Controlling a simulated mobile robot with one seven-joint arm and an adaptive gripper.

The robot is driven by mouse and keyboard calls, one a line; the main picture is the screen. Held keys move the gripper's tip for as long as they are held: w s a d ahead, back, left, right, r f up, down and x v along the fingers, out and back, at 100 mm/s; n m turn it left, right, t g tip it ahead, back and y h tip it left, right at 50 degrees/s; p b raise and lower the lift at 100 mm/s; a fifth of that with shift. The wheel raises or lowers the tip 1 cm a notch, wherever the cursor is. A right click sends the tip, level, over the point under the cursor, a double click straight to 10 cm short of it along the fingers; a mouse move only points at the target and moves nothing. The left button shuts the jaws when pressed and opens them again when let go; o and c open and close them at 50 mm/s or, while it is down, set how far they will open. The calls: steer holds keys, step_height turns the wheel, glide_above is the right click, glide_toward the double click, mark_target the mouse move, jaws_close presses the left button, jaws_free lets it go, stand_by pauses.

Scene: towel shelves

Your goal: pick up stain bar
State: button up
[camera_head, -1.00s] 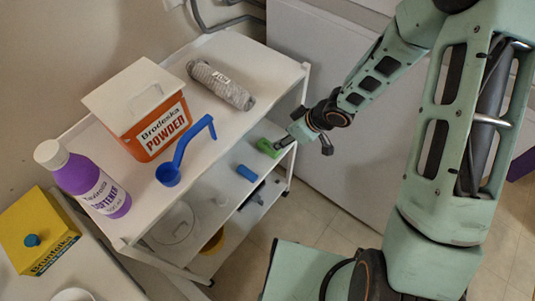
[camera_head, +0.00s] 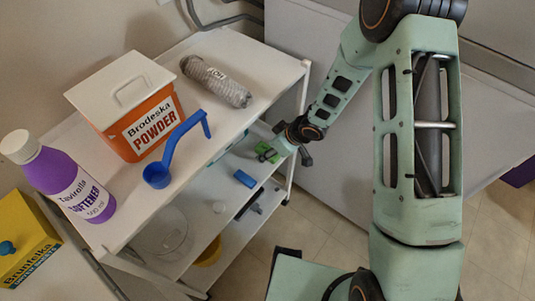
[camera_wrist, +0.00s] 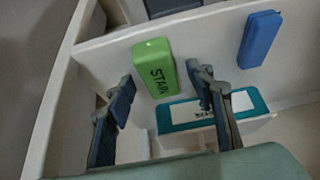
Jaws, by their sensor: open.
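The stain bar is a green block (camera_wrist: 153,67) marked "STAIN" on the middle shelf of the white cart, upper middle in the wrist view. In the head view the green bar (camera_head: 265,152) is partly covered by my gripper (camera_head: 282,149) at the shelf's right end. In the wrist view my gripper (camera_wrist: 164,88) is open and empty, one finger on each side of the bar's lower end in the picture. Whether the fingers are level with the bar or touching it, I cannot tell.
A teal-edged box (camera_wrist: 252,97) stands close behind the right finger. A blue bar (camera_wrist: 260,38) lies farther right. The top shelf above holds an orange powder box (camera_head: 142,125), a blue scoop (camera_head: 157,176), a grey roll (camera_head: 215,82) and a purple softener bottle (camera_head: 70,190).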

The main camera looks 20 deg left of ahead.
mark_target(264, 147)
steer(key=c, duration=1.3)
steer(key=shift+r, duration=0.2)
steer(key=shift+r+p, duration=0.3)
step_height(264, 147, up, 2)
steer(key=shift+r+p, duration=0.1)
steer(key=shift+p, duration=0.5)
steer(key=s+d+r+p, duration=0.1)
steer(key=s+r+p, duration=0.1)
steer(key=s+r, duration=0.3)
steer(key=s+d+r+p, duration=0.2)
steer(key=s+r, duration=0.3)
steer(key=s, duration=0.3)
steer(key=shift+s+d+p, duration=0.25)
steer(key=shift+p, duration=0.3)
